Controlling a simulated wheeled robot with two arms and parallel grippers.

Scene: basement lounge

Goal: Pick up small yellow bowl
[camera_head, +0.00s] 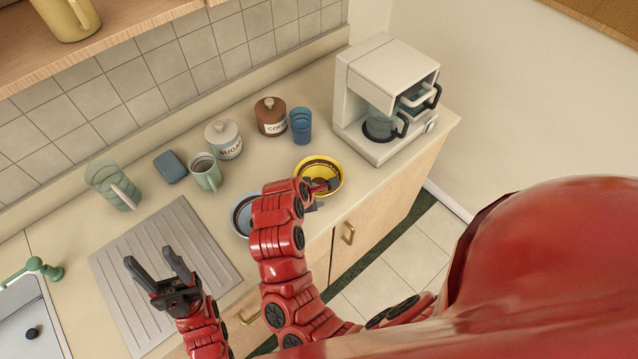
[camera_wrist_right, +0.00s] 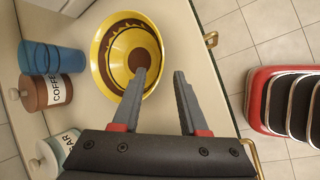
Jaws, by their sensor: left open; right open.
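The small yellow bowl (camera_head: 328,164), with a brown patterned inside, sits near the counter's front edge, left of the coffee machine. It also shows in the right wrist view (camera_wrist_right: 103,55). My right gripper (camera_wrist_right: 163,72) is open and empty; its left finger overlaps the bowl's near rim in that view, and I cannot tell whether they touch. In the head view my right arm hides most of that gripper (camera_head: 322,196). My left gripper (camera_head: 153,268) is open and empty above the grooved drainboard. A blue-grey bowl (camera_head: 236,211) is partly hidden behind my right arm.
The coffee machine (camera_head: 376,95) stands right of the bowl. A blue cup (camera_head: 301,126), coffee jar (camera_head: 270,117), sugar jar (camera_head: 224,140) and green mug (camera_head: 206,174) stand behind. A glass pitcher (camera_head: 108,183) stands left, by the drainboard (camera_head: 150,245).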

